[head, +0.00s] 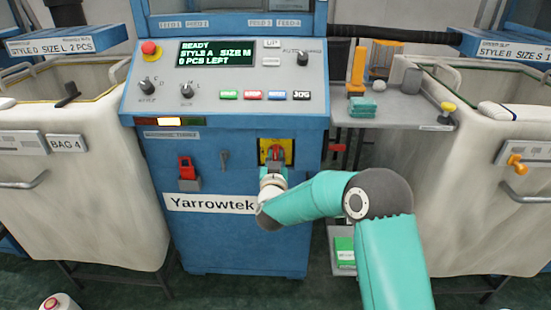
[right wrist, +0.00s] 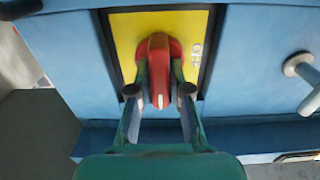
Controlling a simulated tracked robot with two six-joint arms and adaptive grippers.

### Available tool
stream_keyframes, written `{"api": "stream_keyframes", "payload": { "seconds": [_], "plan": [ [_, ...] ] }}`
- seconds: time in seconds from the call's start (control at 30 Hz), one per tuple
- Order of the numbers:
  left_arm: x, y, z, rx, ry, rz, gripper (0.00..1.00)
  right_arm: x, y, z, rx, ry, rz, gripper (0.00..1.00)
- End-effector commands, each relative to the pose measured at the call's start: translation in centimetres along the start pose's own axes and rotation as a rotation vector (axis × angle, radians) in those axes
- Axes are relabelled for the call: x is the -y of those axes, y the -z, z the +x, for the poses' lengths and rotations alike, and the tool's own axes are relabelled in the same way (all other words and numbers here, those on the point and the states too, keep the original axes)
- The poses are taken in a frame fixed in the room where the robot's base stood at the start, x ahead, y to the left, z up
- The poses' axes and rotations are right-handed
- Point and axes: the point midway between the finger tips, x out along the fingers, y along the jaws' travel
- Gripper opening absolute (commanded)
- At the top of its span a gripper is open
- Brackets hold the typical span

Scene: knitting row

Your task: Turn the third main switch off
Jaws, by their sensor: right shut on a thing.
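The main switch is a red handle (right wrist: 158,70) on a yellow plate (right wrist: 123,32) with a dark frame. In the right wrist view it stands lengthwise, with a white mark at its lower end. Letters show at the plate's right side, partly readable. My right gripper (right wrist: 159,95) is shut on the red handle, one finger on each side. In the head view the yellow plate (head: 289,147) is on the blue cabinet's front, with my right gripper (head: 273,160) covering much of the handle. My left gripper is not in view.
Above is a control panel (head: 220,110) whose display (head: 216,53) reads READY, STYLE A, SIZE M, 0 PCS LEFT. Large bags (head: 80,215) flank the cabinet. A grey shelf (head: 400,115) holds small items.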

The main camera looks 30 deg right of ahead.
Motion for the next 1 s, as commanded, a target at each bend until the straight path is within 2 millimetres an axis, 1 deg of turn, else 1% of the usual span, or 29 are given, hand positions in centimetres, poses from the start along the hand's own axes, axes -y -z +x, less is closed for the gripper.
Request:
{"api": "stream_keyframes", "payload": {
  "seconds": [0.17, 0.37, 0.57, 1.0],
  "plan": [
    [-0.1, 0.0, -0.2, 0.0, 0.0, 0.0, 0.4, 0.0, 0.1, 0.0, 0.0, -0.001, -0.03, 0.0],
    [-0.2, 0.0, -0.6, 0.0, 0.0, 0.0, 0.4, 0.1, 0.1, 0.0, 0.001, -0.001, -0.119, 0.0],
    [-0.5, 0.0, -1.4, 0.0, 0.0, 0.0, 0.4, 0.2, 0.2, 0.0, 0.001, 0.0, -0.272, 0.0],
    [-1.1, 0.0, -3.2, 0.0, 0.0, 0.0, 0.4, 0.5, 0.1, 0.0, 0.0, 0.001, -0.687, 0.0]
  ]
}}
